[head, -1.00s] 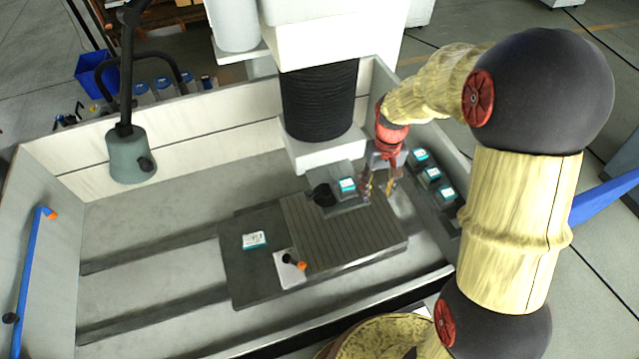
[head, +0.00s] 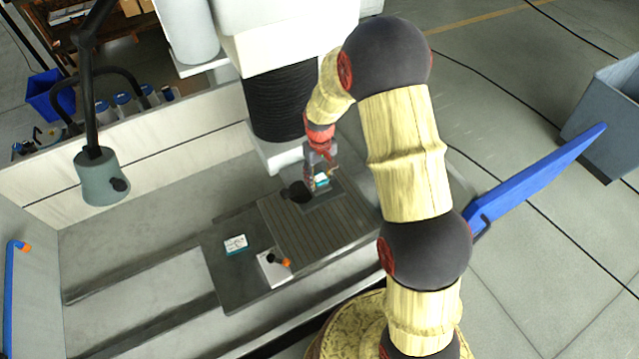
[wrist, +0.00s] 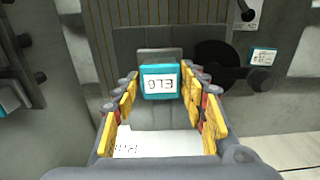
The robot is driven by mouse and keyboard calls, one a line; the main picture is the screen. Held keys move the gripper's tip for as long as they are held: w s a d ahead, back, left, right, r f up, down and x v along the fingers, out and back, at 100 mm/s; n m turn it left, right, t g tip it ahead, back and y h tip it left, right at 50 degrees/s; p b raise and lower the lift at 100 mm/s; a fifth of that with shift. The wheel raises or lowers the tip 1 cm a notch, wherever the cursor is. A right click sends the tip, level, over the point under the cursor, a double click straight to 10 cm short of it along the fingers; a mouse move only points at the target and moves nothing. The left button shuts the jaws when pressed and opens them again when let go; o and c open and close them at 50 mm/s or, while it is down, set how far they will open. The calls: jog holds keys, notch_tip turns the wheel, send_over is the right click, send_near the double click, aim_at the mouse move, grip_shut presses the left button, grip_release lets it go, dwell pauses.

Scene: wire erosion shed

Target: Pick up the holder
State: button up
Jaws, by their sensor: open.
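The holder (wrist: 160,82), a small block with a teal front and a white label, stands on a grey base on the grooved plate. In the wrist view it sits between the two yellow-padded fingers of my gripper (wrist: 160,76). The fingers are open, with a gap visible on each side of the block. In the head view my gripper (head: 320,168) is right at the holder (head: 322,181) and partly covers it. A black round part (head: 295,191) is just left of the holder.
The grooved plate (head: 280,232) lies in a walled tank. The black bellows column (head: 276,105) stands close behind my gripper.

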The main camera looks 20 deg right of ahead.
jog(key=shift+f, duration=0.4)
jog(key=shift+c, duration=0.5)
grip_shut()
